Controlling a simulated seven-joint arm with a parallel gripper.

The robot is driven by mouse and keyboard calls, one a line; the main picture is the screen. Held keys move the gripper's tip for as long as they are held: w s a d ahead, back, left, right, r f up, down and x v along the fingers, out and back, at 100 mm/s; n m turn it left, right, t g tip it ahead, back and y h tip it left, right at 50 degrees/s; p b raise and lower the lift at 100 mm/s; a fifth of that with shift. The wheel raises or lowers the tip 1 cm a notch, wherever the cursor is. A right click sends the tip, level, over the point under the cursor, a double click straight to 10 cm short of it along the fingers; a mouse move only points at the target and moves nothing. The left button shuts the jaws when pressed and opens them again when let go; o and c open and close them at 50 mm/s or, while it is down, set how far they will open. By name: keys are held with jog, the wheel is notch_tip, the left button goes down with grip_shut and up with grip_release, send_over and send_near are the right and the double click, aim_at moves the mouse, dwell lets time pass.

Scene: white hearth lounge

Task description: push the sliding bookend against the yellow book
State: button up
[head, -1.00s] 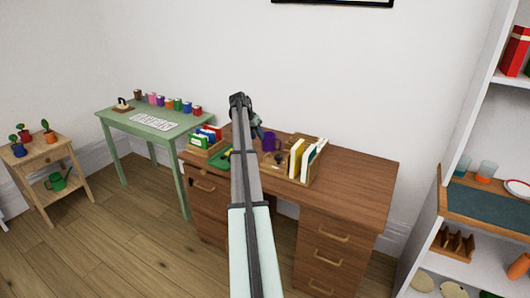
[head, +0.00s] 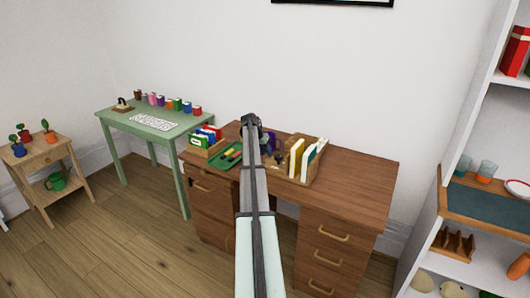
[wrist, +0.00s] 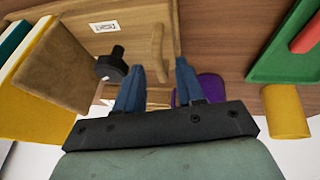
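The yellow book (head: 296,156) stands upright in a wooden rack (head: 308,180) on the desk, with white and green books to its right. In the wrist view the yellow book (wrist: 40,88) is at the left. The sliding bookend (wrist: 65,62), a brown wooden board with a dark knob (wrist: 112,66), is beside it; I cannot tell whether they touch. My gripper (wrist: 160,66) is open and empty, its blue fingers apart, on the knob side of the bookend. In the head view my arm hides most of the gripper (head: 268,145).
A purple mug (wrist: 212,88) is close by my gripper in the wrist view. The desk's right side (head: 355,180) is clear.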

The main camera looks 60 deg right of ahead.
aim_at(273, 164)
grip_shut()
jog(key=shift+s, duration=2.4)
grip_release()
jog(key=shift+w, duration=0.1)
jog(key=shift+r, duration=0.1)
jog(key=v, duration=1.3)
jog(key=shift+r, duration=0.35)
jog(key=shift+a, duration=0.15)
